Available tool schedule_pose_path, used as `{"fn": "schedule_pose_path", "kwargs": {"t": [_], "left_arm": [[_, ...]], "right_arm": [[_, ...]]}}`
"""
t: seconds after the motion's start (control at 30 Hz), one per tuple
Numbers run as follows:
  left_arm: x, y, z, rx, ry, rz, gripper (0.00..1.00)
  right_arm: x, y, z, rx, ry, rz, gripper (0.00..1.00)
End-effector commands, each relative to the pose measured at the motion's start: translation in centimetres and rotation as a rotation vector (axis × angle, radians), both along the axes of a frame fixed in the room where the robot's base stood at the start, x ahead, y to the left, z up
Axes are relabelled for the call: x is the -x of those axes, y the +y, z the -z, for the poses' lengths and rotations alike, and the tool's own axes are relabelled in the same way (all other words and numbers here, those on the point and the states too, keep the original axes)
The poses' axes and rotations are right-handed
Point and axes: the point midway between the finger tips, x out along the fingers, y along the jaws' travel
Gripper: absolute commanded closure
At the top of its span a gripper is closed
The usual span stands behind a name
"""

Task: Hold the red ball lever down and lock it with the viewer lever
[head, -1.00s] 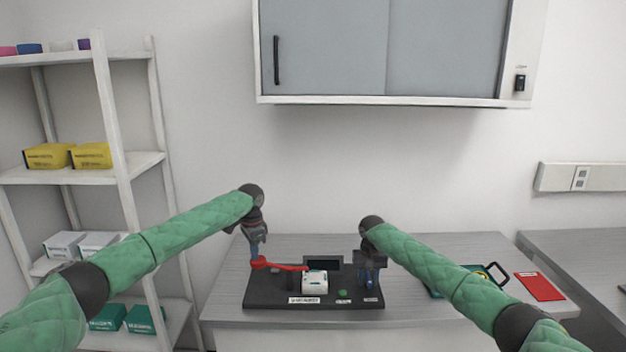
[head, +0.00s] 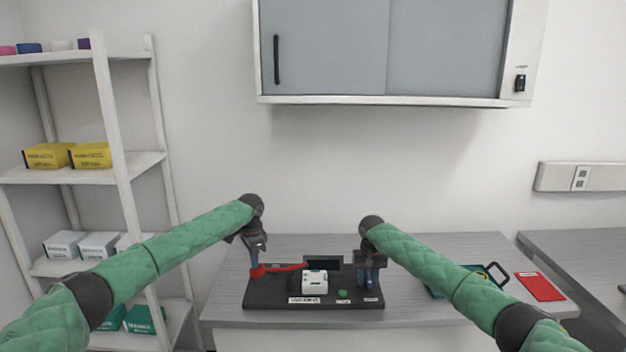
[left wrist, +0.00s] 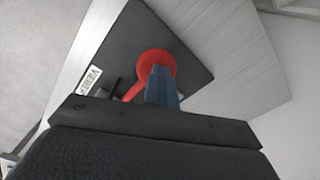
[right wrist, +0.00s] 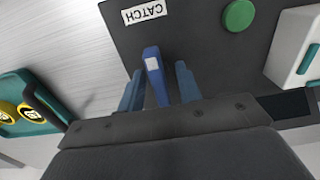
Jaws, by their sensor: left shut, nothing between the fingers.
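The red ball lever (head: 257,272) is at the left end of the black instrument base (head: 275,299). Its red arm rises slightly from the ball toward the middle. My left gripper (head: 257,263) is shut and empty, its fingertips on top of the ball; the left wrist view shows the red ball (left wrist: 157,65) partly behind the fingers. My right gripper (head: 369,276) is at the base's right end.
A white block (head: 314,283) and a dark screen (head: 323,262) stand mid-base, with a green button (head: 343,293) in front. A teal tray (right wrist: 22,122) with yellow-and-black items and a red sheet (head: 540,287) lie to the right on the table. Shelves stand at left.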

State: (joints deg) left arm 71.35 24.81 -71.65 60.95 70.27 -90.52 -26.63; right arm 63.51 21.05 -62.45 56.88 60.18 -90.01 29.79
Motion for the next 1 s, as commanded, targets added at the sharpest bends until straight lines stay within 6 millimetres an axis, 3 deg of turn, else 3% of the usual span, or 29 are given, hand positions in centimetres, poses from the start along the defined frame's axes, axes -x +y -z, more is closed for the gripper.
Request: {"fn": "schedule_pose_path", "kwargs": {"t": [0.5,0.63,0.87,1.0], "left_arm": [[0.1,-0.3,1.8,0.004,0.001,0.005,1.0],[0.1,-0.3,1.7,0.004,0.001,0.005,1.0],[0.0,-0.2,1.7,0.004,0.0,0.004,1.0],[0.0,-0.2,1.6,0.004,0.0,0.004,1.0]], "right_arm": [[0.0,0.0,0.0,0.0,0.0,0.0,0.65],[0.0,0.0,0.0,0.0,0.0,0.0,0.89],[0.0,0.0,0.0,-0.001,0.0,-0.026,0.89],[0.0,0.1,0.0,-0.001,0.0,-0.147,0.89]]}}
